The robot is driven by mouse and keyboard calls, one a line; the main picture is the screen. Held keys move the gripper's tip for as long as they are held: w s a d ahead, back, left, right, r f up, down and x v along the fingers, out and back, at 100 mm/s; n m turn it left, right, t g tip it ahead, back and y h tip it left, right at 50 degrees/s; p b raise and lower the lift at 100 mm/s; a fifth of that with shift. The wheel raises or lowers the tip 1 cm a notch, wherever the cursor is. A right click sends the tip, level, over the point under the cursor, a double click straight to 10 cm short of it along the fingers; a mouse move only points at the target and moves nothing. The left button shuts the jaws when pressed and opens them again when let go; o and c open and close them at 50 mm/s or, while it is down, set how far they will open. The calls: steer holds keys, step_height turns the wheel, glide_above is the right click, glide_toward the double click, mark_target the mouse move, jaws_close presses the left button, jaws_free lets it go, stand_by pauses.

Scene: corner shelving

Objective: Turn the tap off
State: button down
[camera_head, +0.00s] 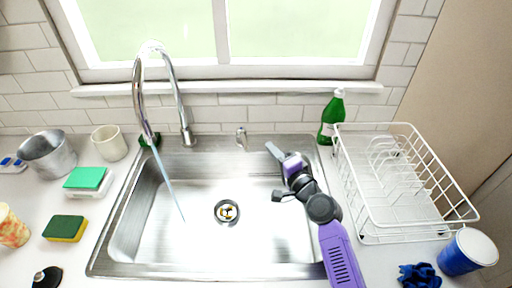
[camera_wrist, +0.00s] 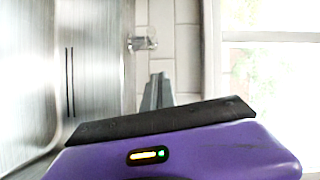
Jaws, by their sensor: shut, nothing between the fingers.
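The chrome gooseneck tap (camera_head: 178,85) arches over the back left of the sink (camera_head: 245,262). A thin bluish stream of water (camera_head: 168,180) runs from its spout into the basin. A small chrome lever (camera_head: 241,137) stands on the sink's back rim, right of the tap; it also shows in the wrist view (camera_wrist: 142,43). My gripper (camera_head: 272,149) is over the back right of the basin, just right of the lever and apart from it. Its fingers are shut with nothing between them, and they show in the wrist view (camera_wrist: 157,90).
A green bottle (camera_head: 331,118) and a white dish rack (camera_head: 362,235) stand close on the right. A metal pot (camera_head: 48,157), a cup (camera_head: 109,143) and sponges (camera_head: 65,228) are on the left counter. The basin's middle is open.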

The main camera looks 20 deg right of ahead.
mark_target(244, 140)
steer(key=shift+w+a+f+p, duration=0.2)
steer(key=shift+w+a, duration=0.3)
steer(key=shift+a, duration=0.2)
steer(key=shift+w+a+f+p, duration=0.1)
steer(key=shift+w+a+p, duration=0.15)
steer(key=shift+w+a, duration=0.4)
steer(key=shift+w+a+f+p, duration=0.2)
steer(key=shift+w+a, duration=0.15)
steer(key=shift+a, duration=0.45)
